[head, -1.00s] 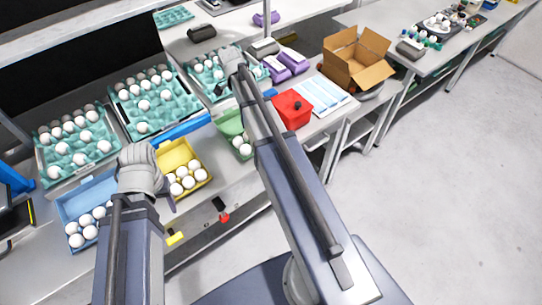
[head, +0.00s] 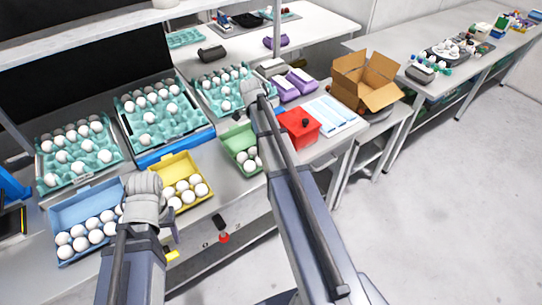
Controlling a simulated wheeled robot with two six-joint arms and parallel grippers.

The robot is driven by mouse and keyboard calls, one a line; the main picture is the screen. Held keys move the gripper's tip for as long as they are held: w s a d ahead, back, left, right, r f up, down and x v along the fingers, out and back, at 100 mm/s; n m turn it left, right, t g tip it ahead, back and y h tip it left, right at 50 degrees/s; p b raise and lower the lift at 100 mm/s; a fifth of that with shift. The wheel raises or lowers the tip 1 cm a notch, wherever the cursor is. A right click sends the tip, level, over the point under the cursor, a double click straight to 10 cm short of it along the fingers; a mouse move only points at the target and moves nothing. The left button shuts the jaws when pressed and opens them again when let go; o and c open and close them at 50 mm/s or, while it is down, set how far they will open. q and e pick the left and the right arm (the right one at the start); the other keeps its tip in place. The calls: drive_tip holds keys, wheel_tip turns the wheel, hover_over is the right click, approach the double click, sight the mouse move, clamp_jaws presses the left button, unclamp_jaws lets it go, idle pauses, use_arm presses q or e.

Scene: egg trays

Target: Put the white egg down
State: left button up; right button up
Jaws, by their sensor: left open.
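White eggs lie in several containers, and I cannot tell which one the task means. Several sit in the blue box (head: 72,213), several in the yellow box (head: 168,166), and a few in the green box (head: 236,134). My left gripper (head: 172,228) is open, at the front between the blue and yellow boxes. No egg shows in it, though its wrist hides part of it. My right arm reaches over the table right of the green box. Its gripper (head: 258,90) is seen from behind by the teal tray, with its fingertips hidden.
Three teal egg trays with eggs, the left (head: 115,165), middle (head: 190,130) and right (head: 206,98), stand behind the boxes. A red box (head: 300,132), purple items (head: 300,80) and an open cardboard box (head: 350,85) are to the right. The floor at right is clear.

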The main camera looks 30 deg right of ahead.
drive_tip(key=shift+f, duration=0.1)
wheel_tip(320, 180, down, 4)
drive_tip(key=b, duration=0.3)
drive_tip(key=shift+r, duration=0.2)
drive_tip(key=shift+b, duration=0.3)
